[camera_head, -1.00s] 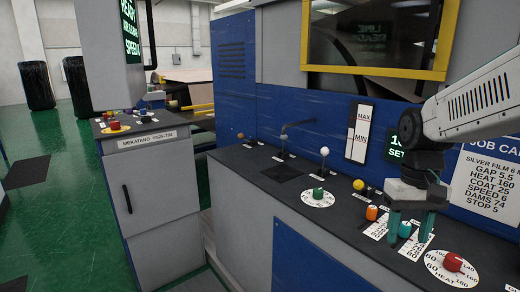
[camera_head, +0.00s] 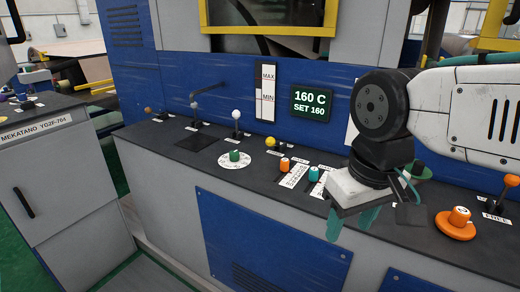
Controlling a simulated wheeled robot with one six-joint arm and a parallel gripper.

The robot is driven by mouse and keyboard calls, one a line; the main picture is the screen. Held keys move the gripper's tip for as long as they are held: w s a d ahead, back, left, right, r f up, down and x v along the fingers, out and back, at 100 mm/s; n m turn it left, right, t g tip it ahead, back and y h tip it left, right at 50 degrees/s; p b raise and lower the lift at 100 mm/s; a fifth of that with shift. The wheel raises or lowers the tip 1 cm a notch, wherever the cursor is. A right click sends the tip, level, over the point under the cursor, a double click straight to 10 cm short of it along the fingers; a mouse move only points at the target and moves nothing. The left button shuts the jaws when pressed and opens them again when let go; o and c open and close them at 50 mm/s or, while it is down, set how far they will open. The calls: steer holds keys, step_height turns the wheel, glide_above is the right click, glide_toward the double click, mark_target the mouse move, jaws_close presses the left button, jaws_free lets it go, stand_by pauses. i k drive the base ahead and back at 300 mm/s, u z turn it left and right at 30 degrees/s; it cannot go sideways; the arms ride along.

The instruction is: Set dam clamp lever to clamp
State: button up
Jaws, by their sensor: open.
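A lever with an orange-red knob (camera_head: 512,180) stands at the far right of the console, its shaft leaning right. A label reading FREE (camera_head: 493,217) lies at its base. I cannot read any word naming it the dam clamp lever, and a CLAMP label is not visible. My gripper (camera_head: 350,228) hangs over the front edge of the console, left of and apart from that lever. Its teal fingers are open and point down, with nothing seen between them. My wrist hides part of the console behind it.
The black console (camera_head: 215,160) carries a green dial (camera_head: 234,156), orange and teal knobs (camera_head: 284,164), a yellow-ball lever (camera_head: 270,142) and white-ball levers (camera_head: 236,114). An orange round knob (camera_head: 459,216) stands between my gripper and the right lever. A display (camera_head: 311,104) reads 160 C, SET 160.

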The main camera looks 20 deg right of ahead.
mark_target(271, 141)
steer(key=u, duration=0.6)
steer(key=k, duration=0.65)
steer(key=u, duration=0.65)
steer(key=i, duration=1)
steer(key=z, duration=1)
steer(key=i, duration=0.45)
steer(key=z, duration=0.5)
